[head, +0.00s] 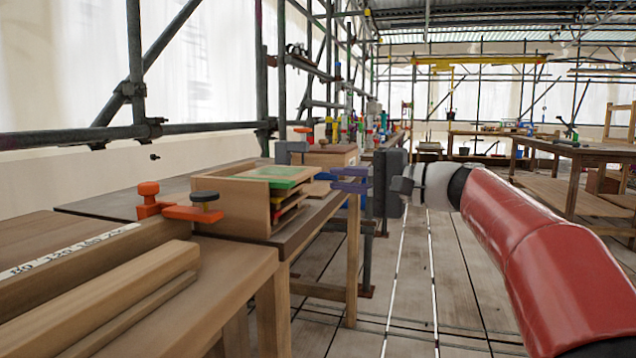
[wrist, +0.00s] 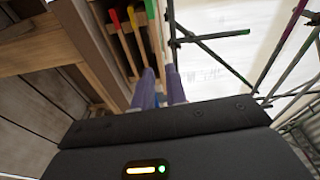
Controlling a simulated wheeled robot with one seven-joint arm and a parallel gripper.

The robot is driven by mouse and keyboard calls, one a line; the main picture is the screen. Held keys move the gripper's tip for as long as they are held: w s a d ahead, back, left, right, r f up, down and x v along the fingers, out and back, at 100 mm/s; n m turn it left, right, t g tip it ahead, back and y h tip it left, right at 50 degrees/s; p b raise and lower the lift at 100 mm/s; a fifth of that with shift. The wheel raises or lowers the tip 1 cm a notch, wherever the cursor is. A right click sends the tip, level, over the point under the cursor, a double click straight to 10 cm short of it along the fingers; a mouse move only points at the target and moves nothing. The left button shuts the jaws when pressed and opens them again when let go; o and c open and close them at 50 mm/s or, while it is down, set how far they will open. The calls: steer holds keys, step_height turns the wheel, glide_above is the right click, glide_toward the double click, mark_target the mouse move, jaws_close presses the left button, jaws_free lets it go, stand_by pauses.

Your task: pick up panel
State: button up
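A light wooden rack (head: 240,205) stands on the bench and holds several flat panels in a stack. The top panel is green (head: 275,173); edges of lower panels show beneath it. In the wrist view, red (wrist: 115,18), yellow (wrist: 132,15) and green (wrist: 151,10) panel edges show side by side. My gripper (head: 345,180) is to the right of the rack, its two purple fingers pointing at the stack with a small gap between them. The fingers also show in the wrist view (wrist: 160,90), close to the green panel's end. I see no panel clearly held.
An orange clamp (head: 185,208) sits left of the rack, and a grey clamp (head: 290,152) and wooden box (head: 325,156) stand behind it. Wooden beams (head: 110,290) lie on the near bench. Scaffold poles line the left. The floor aisle right of the bench is clear.

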mark_target(287, 173)
steer(key=shift+m, duration=0.5)
steer(key=x, duration=0.8)
steer(key=p+x, duration=0.1)
steer(key=x, duration=0.3)
steer(key=shift+w+a+f, duration=0.1)
steer(key=shift+w, duration=0.1)
steer(key=shift+c, duration=0.2)
jaws_close()
